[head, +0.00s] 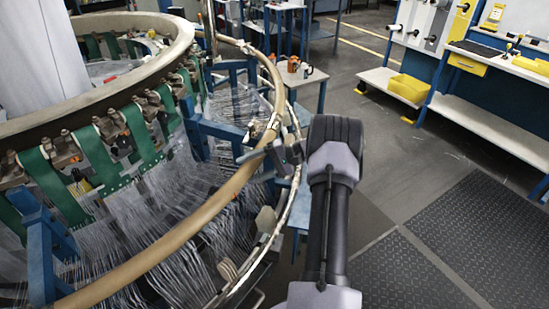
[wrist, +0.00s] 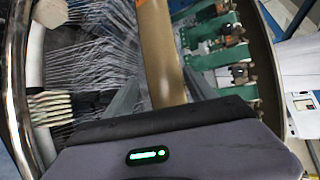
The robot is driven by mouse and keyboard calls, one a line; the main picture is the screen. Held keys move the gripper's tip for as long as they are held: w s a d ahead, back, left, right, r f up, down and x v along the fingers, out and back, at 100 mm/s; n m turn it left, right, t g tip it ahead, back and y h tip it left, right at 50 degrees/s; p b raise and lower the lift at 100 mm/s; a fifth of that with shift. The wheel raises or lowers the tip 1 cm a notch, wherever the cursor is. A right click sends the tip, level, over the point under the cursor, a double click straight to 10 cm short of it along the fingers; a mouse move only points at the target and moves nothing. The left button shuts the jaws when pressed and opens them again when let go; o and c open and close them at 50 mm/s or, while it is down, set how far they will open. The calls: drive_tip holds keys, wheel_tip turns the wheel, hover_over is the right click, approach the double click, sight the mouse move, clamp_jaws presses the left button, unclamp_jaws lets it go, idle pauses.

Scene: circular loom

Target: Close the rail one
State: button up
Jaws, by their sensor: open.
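The tan curved rail (head: 190,225) runs around the near side of the circular loom, and I take it as the rail of the task. In the wrist view the rail (wrist: 160,50) comes down from the top centre towards my gripper. My gripper (head: 277,154) is at the rail's right-hand bend in the head view. Its dark fingers show on either side of the rail in the wrist view, open, with the rail between them. The gripper body hides the lower part of the rail there. I cannot tell whether the fingers touch it.
Green straps (head: 88,160) and blue posts (head: 205,128) of the loom stand inside the rail, with many pale threads (head: 150,215) between. A thin metal ring (head: 297,205) runs just outside. A small table (head: 305,75) stands behind; the floor at right is clear up to a workbench (head: 485,120).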

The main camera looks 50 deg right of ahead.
drive_tip(key=p+v, duration=0.2)
drive_tip(key=v, duration=1.1)
drive_tip(key=shift+s+d+p, duration=0.25)
drive_tip(key=shift+d+p, duration=0.1)
drive_tip(key=shift+p, duration=0.05)
drive_tip(key=shift+r, duration=0.1)
drive_tip(key=w+a+r+n+g+h, duration=0.1)
drive_tip(key=w+a+r+g, duration=0.1)
drive_tip(key=a+r, duration=0.6)
drive_tip(key=w+a+r+n+g+h, duration=0.15)
drive_tip(key=a+r, duration=0.25)
drive_tip(key=a, duration=0.7)
drive_tip(key=w+a+r+n+g+h, duration=0.1)
drive_tip(key=a+r+g+h, duration=0.15)
drive_tip(key=a+r, duration=0.55)
drive_tip(key=s+a+f+n+t+h, duration=0.2)
drive_tip(key=s+a+n+h, duration=0.1)
drive_tip(key=s+a, duration=1.5)
drive_tip(key=shift+a, duration=0.5)
